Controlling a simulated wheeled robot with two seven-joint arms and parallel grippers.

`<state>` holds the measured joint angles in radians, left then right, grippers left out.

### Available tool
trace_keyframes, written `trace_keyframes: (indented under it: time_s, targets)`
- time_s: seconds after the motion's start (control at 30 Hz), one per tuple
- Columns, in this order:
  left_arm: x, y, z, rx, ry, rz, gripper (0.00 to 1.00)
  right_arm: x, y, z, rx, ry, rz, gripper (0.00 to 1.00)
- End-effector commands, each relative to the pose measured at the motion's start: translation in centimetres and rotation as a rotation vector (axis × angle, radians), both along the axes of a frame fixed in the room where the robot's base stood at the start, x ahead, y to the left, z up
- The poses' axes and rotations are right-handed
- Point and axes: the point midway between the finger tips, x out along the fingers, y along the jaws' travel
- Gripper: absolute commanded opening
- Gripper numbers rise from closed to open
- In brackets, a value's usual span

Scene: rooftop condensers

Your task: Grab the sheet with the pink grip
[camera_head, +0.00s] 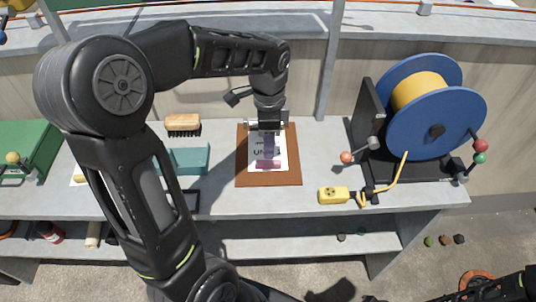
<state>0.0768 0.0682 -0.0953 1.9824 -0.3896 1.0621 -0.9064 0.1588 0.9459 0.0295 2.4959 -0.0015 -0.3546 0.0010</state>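A white sheet (281,151) with dark print lies on a brown board (243,172) on the grey bench. A pink patch (267,165), which looks like the pink grip, shows at the sheet's near end. My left gripper (268,146) points down over the middle of the sheet, just beyond the pink patch. It hides part of the sheet and print. I cannot tell whether its fingers are apart or touching the sheet. Part of my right arm (505,289) shows at the bottom right corner; its gripper does not show clearly.
A blue reel (437,123) with yellow cord stands right of the board, with a yellow box (334,195) before it. A brush (183,122) and a teal tray (190,161) lie to the left. A green case (32,147) sits far left. A lower shelf runs beneath.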

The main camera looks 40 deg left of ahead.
Motion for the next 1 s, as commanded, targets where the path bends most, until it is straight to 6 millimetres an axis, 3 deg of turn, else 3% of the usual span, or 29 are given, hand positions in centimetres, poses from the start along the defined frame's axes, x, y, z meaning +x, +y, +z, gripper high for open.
trace_keyframes:
  time_s: [0.17,0.53,0.8,1.0]
  targets:
    - [-0.1,0.0,-1.7,0.000,0.003,0.000,0.40,0.0,0.0,0.1,0.000,0.000,0.000,0.00]
    - [-0.1,0.0,-2.2,0.000,0.003,0.000,0.40,0.0,0.0,0.2,0.000,0.000,0.000,0.00]
    - [-0.1,0.0,-5.9,-0.001,0.004,0.000,0.40,0.0,0.0,0.9,0.000,0.000,0.000,0.00]
    - [-0.1,0.0,-7.0,-0.001,0.002,0.000,0.40,0.0,0.0,0.9,0.000,0.001,0.000,0.00]
